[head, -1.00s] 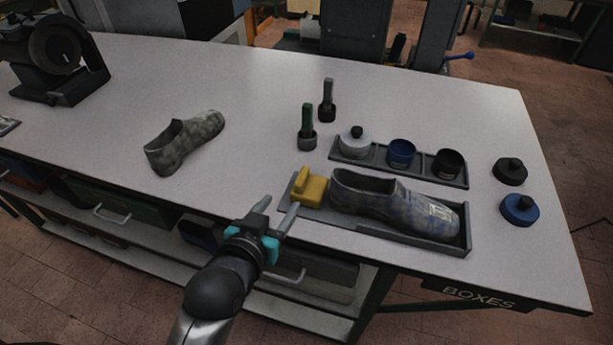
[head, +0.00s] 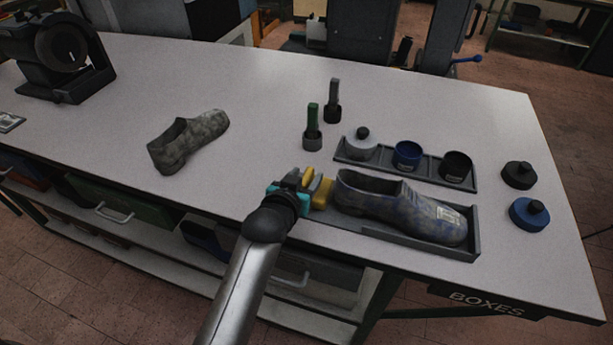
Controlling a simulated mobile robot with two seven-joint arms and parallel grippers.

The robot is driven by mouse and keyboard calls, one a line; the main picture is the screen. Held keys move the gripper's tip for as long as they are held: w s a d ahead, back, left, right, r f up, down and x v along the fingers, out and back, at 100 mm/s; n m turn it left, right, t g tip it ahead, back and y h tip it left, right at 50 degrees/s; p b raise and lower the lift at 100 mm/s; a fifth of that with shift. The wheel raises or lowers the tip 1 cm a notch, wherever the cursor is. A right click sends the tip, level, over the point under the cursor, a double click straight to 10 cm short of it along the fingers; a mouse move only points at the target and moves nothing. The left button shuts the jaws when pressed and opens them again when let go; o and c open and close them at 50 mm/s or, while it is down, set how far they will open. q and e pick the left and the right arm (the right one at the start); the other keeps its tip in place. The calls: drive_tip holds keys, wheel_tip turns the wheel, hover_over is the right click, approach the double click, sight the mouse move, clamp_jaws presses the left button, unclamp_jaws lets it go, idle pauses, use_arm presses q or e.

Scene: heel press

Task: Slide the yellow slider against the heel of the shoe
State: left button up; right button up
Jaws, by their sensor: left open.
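The yellow slider (head: 324,193) sits at the left end of the dark tray (head: 473,233). My left gripper covers much of it. The patterned shoe (head: 400,206) lies in the tray with its heel at the left, beside the slider. I cannot tell whether slider and heel touch. My left gripper (head: 314,183) is open, with its fingers at the slider's upright part. How the fingers sit around it is partly hidden. My right gripper is not in view.
A second shoe (head: 188,141) stands to the left on the table (head: 250,100). Brushes (head: 313,128) and a tray of jars (head: 407,156) stand behind the shoe tray. Two lids (head: 530,213) lie to the right. A black machine (head: 65,50) stands at the far left.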

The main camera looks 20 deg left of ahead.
use_arm(q)
drive_tip(key=shift+w+f, duration=0.15)
drive_tip(key=shift+w, duration=0.3)
drive_tip(key=shift+c, duration=0.3)
clamp_jaws()
idle(0.9)
